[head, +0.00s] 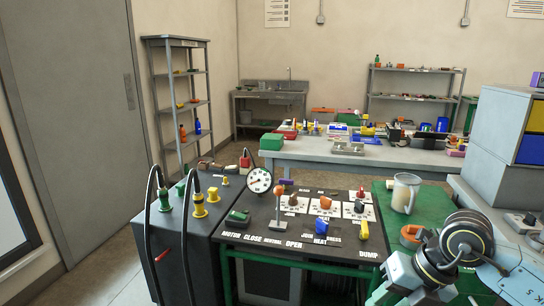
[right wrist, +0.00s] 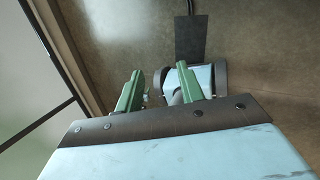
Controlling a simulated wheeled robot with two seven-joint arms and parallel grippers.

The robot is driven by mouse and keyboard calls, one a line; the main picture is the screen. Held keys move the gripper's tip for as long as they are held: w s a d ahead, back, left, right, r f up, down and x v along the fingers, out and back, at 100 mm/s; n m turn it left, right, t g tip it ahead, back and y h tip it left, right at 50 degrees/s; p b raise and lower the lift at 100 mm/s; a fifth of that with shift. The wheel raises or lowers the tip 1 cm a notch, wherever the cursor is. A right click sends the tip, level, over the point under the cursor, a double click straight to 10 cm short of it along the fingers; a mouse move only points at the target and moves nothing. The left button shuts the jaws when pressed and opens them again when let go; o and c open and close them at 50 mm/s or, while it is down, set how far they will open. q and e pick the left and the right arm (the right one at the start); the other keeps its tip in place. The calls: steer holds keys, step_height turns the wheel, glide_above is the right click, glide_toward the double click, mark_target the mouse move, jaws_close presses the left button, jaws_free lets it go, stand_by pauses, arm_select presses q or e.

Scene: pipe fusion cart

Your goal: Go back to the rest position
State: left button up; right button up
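The cart's dark control panel (head: 262,222) stands in the middle foreground of the head view. On it are a lever with an orange knob (head: 279,205), a round white gauge (head: 259,181), a green switch (head: 238,216), a blue knob (head: 322,229) and a yellow handle (head: 363,230). My right arm comes in at the lower right of the head view, in front of the green mat. In the right wrist view my right gripper (right wrist: 159,72) has its two green fingers apart, with nothing held between them. My left gripper is not in view.
A clear mug (head: 404,192) and an orange ring-like part (head: 410,236) are on the green mat (head: 382,198), close to my right arm. Black cables (head: 150,215) rise from the grey cabinet at left. A cluttered table (head: 310,154) stands behind. Bare floor (head: 100,270) shows at lower left.

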steer(key=w+a+f+m+t+y, duration=0.3)
steer(key=w+a+f+m+y, duration=0.25)
steer(key=f+m+y, duration=0.35)
steer(key=s+d+f+m+t+h, duration=0.2)
steer(key=d+f+m+t+h, duration=0.35)
steer(key=f, duration=0.55)
steer(key=s+d+f+m+t+h, duration=0.25)
steer(key=d+f+m, duration=0.35)
steer(key=f+m, duration=0.45)
steer(key=s+d+f+m+g+h+p, duration=0.1)
steer(key=s+d+f+m+g+h, duration=0.3)
steer(key=s+f, duration=1.15)
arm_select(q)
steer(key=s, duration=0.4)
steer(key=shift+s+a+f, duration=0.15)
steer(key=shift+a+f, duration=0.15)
arm_select(e)
steer(key=s+f+m+g+h, duration=0.1)
steer(key=s+f+g, duration=0.3)
steer(key=s, duration=0.8)
steer(key=s+f+m+g+h, duration=0.1)
steer(key=s+f+g, duration=0.2)
steer(key=s, duration=0.9)
steer(key=shift+s+d+f+m+g+h, duration=0.15)
steer(key=shift+d+f+m+g+h, duration=0.2)
steer(key=shift+f, duration=0.4)
steer(key=shift+a, duration=0.1)
